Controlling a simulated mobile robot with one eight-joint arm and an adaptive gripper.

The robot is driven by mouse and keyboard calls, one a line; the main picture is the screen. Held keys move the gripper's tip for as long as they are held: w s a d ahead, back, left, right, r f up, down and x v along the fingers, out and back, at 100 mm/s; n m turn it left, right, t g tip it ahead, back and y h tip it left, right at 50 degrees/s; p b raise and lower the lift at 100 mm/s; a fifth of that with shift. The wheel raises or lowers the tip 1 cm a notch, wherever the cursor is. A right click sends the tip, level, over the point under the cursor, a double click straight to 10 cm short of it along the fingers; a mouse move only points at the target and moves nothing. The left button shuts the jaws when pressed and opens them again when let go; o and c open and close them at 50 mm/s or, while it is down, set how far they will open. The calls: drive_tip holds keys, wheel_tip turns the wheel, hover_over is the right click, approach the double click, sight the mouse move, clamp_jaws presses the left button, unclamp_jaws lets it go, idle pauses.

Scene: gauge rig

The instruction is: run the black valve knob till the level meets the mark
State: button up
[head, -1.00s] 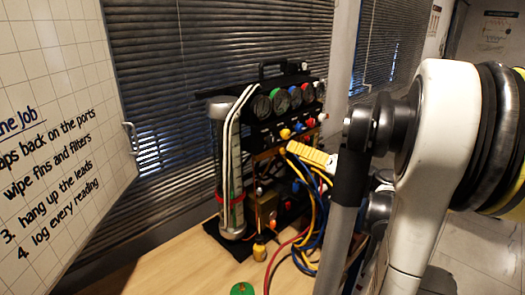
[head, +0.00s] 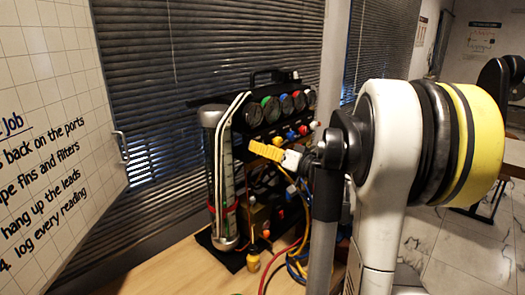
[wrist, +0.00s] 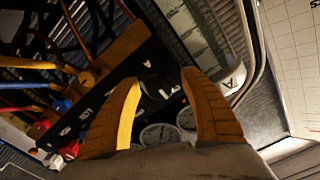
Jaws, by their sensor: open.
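My gripper (head: 266,150) has yellow fingers and is open in front of the rig's panel, below the row of gauges. In the wrist view, the open fingers (wrist: 160,76) have a dark rounded shape (wrist: 158,84) between and beyond them. It may be the black valve knob, but it is too dark to be sure, and I see no contact. The upright level tube (head: 228,180) stands at the rig's left with a red band (head: 224,207) low on it. Its scale (wrist: 190,28) also shows in the wrist view. The liquid level is not clear.
Several dial gauges (head: 271,110) line the rig's top. Blue (head: 290,135) and red (head: 303,130) knobs sit right of my gripper. Cables (head: 297,255) hang in front of the rig. A small yellow bottle (head: 253,262) stands on the wooden table (head: 185,270). A whiteboard (head: 50,130) is at left.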

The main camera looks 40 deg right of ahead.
clamp_jaws()
drive_tip(key=shift+m, duration=0.5)
drive_tip(key=m, duration=1.3)
drive_tip(key=shift+m, duration=2.2)
